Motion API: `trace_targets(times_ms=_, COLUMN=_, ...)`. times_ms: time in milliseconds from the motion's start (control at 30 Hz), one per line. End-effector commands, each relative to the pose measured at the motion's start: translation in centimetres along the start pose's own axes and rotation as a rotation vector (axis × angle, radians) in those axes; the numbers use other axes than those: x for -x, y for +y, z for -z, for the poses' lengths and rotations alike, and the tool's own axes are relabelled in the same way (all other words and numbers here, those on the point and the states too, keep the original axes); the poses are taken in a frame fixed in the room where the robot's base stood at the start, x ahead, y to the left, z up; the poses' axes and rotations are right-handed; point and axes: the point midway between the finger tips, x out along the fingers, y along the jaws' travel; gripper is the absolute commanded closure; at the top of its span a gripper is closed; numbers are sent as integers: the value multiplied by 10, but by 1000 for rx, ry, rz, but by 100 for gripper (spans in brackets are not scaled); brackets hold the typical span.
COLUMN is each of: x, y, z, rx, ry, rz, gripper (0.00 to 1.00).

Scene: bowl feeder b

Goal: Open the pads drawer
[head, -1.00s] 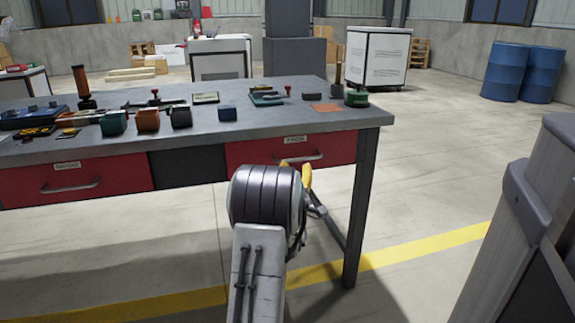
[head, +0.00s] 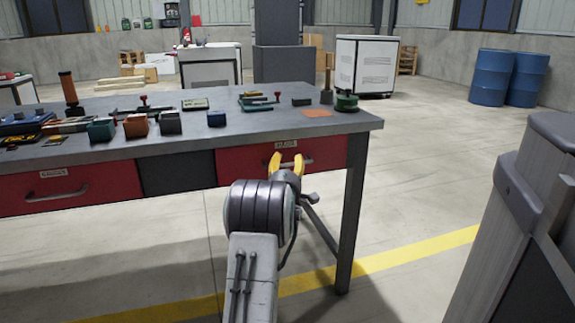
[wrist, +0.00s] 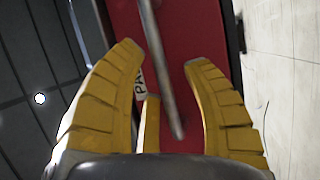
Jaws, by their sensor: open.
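The red right-hand drawer (head: 232,166) is shut, flush under the workbench top. Its white label (head: 286,144) is too small to read from the head, but the start "PA" shows on the label (wrist: 139,84) in the wrist view. My gripper (head: 288,160) is in front of this drawer, with yellow fingers apart and empty. In the wrist view, the grey bar handle (wrist: 160,65) runs between the open fingers (wrist: 164,55), in front of the red drawer face (wrist: 200,30). I cannot tell whether any finger touches the handle.
The left red drawer (head: 110,180) is also shut. Colored blocks, stamps and small tools lie on the workbench top (head: 240,140). The bench leg (head: 351,210) stands right of my gripper. A grey cabinet (head: 535,220) is at right. The floor (head: 430,180) between them is clear.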

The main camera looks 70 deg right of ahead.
Motion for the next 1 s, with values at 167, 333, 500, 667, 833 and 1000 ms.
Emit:
trace_targets(times_ms=167, x=0, y=0, z=0, rx=0, ry=0, rz=0, gripper=55)
trace_targets(times_ms=333, x=0, y=0, z=0, rx=0, ry=0, rz=0, gripper=67)
trace_targets(times_ms=500, x=0, y=0, z=0, rx=0, ry=0, rz=0, gripper=82)
trace_targets(times_ms=667, x=0, y=0, z=0, rx=0, ry=0, rz=0, gripper=96)
trace_targets(times_ms=833, x=0, y=0, z=0, rx=0, ry=0, rz=0, gripper=100)
trace_targets(times_ms=1000, x=0, y=0, z=0, rx=-1, ry=1, rz=1, gripper=100)
